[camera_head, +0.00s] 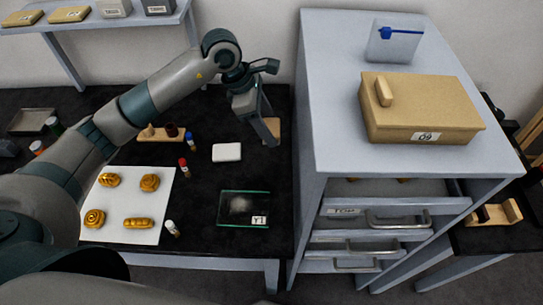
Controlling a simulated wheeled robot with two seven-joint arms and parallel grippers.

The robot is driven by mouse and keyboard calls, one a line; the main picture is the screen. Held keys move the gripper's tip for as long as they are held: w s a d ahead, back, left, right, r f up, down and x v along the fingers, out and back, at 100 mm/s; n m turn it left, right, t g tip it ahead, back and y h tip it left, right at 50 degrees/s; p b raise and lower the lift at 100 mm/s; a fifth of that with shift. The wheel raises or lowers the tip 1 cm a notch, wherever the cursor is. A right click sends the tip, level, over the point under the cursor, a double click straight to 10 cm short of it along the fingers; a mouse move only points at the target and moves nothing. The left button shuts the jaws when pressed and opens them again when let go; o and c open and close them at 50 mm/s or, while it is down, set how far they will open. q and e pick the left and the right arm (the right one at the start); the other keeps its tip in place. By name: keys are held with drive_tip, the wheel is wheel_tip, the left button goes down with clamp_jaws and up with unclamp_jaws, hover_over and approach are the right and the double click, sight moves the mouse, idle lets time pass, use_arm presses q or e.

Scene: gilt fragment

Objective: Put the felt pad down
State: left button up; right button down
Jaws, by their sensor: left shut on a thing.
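My left arm reaches from the left across the black table. Its gripper (267,132) points down near the table's right end, close to the grey cabinet. It is shut on a small flat tan piece, which looks like the felt pad (275,127). The fingers hide part of the pad. I cannot tell whether the pad touches the table top. My right gripper is not in view.
A white block (227,152) and a glass plate (243,208) lie on the table. A white sheet (160,205) bears several gilt pieces. Small vials stand nearby. The cabinet (326,120) carries a tan box (420,112); its top drawer is partly open.

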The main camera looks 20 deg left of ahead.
use_arm(q)
drive_tip(key=shift+f, duration=0.1)
wheel_tip(320, 180, down, 5)
drive_tip(key=shift+f+p, duration=0.1)
drive_tip(key=shift+p, duration=1.15)
drive_tip(key=shift+f, duration=0.4)
drive_tip(key=shift+f+p, duration=0.8)
drive_tip(key=shift+f, duration=1.1)
